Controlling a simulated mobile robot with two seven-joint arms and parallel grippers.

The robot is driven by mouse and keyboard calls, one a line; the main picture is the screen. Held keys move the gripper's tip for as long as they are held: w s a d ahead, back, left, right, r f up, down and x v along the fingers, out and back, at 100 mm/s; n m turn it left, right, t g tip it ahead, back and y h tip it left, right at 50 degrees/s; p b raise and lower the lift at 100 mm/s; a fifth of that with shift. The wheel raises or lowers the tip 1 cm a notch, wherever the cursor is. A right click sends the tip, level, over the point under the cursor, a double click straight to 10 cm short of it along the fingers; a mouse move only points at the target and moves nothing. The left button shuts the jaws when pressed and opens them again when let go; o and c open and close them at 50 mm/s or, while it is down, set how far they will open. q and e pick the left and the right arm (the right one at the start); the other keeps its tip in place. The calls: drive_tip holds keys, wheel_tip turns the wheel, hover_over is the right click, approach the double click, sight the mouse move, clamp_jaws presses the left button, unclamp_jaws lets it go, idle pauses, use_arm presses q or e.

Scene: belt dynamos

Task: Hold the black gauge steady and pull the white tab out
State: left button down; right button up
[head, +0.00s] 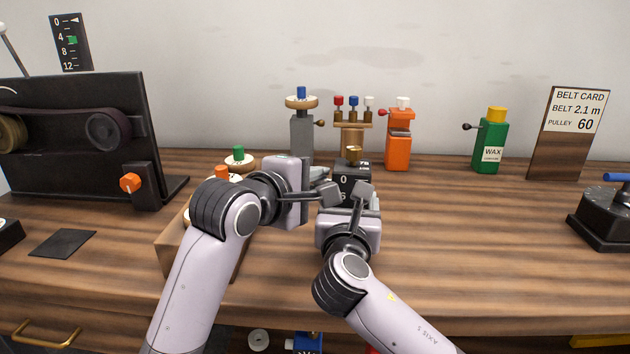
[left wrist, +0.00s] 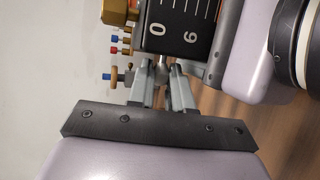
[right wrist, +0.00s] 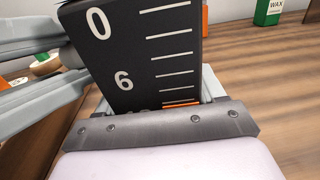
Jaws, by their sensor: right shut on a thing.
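The black gauge (head: 343,182) stands upright near the middle of the table, with white numbers and a brass knob (head: 353,154) on top. My right gripper (head: 348,193) is shut on the gauge; the right wrist view shows the gauge face (right wrist: 140,50) close up, with an orange bar low on it. My left gripper (head: 322,191) is at the gauge's left side. In the left wrist view its fingers (left wrist: 162,78) stand apart, with a small pale grey piece (left wrist: 161,73) between them beside the gauge. I cannot tell whether this piece is the white tab.
A wooden block (head: 172,243) sits under my left arm. Behind the gauge stand a grey post (head: 302,135), an orange bottle (head: 398,152) and a green wax bottle (head: 490,145). A belt machine (head: 70,135) is at left.

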use_arm(q)
drive_tip(key=shift+w+a, duration=0.15)
drive_tip(key=shift+a, duration=1.1)
use_arm(e)
drive_tip(key=shift+d+f, duration=0.1)
drive_tip(key=shift+f, duration=0.2)
use_arm(q)
drive_tip(key=c, duration=1.3)
unclamp_jaws()
drive_tip(key=shift+r, duration=0.1)
drive_tip(key=v, duration=1.2)
use_arm(e)
drive_tip(key=o, duration=1.6)
drive_tip(key=shift+r, duration=0.1)
drive_tip(key=shift+c, duration=0.2)
